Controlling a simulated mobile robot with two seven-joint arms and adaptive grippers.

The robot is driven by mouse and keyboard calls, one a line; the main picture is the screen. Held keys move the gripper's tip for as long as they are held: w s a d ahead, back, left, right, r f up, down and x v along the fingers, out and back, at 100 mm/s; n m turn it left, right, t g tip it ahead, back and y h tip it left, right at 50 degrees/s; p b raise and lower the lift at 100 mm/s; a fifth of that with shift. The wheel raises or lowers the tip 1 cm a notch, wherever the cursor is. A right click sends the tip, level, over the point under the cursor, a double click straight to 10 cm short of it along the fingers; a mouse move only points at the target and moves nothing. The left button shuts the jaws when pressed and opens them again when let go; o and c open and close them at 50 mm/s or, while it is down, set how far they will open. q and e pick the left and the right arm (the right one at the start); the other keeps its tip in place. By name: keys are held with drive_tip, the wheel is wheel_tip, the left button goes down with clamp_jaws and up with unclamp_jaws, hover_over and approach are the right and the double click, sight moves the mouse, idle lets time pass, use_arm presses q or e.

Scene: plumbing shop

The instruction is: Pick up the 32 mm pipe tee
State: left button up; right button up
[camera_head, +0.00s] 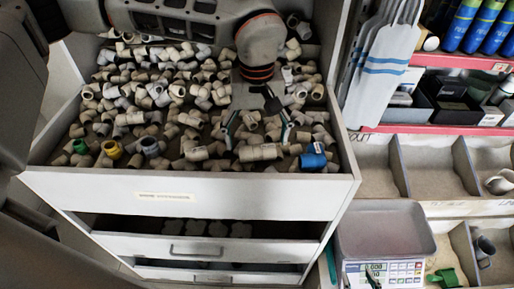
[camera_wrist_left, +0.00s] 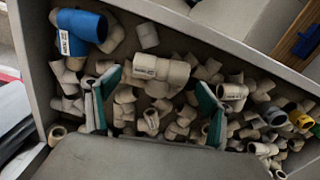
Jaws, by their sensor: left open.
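My left gripper (camera_head: 258,132) reaches down into the open top drawer with its teal fingers spread, open and empty. In the left wrist view its fingers (camera_wrist_left: 157,112) stand among loose beige fittings. A large beige tee (camera_head: 260,152) with a white label lies near the drawer's front wall, just in front of the fingers. It also shows in the left wrist view (camera_wrist_left: 168,70), beyond and between the fingertips, apart from them. A second labelled beige fitting (camera_head: 198,154) lies to its left, a blue labelled fitting (camera_head: 312,160) to its right. I cannot read any size. My right gripper is not in view.
The drawer (camera_head: 120,188) is full of beige fittings, with walls close around my left gripper. Green (camera_head: 80,146) and yellow (camera_head: 112,149) fittings lie front left. A weighing scale (camera_head: 384,235) and bins (camera_head: 375,160) stand to the right. A lower drawer (camera_head: 190,248) is partly open.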

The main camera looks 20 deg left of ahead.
use_arm(q)
drive_tip(key=shift+f, duration=1.25)
drive_tip(key=c, duration=1.2)
use_arm(e)
drive_tip(key=shift+w+r, duration=0.3)
drive_tip(key=shift+r, duration=0.15)
use_arm(q)
drive_tip(key=shift+r, duration=0.1)
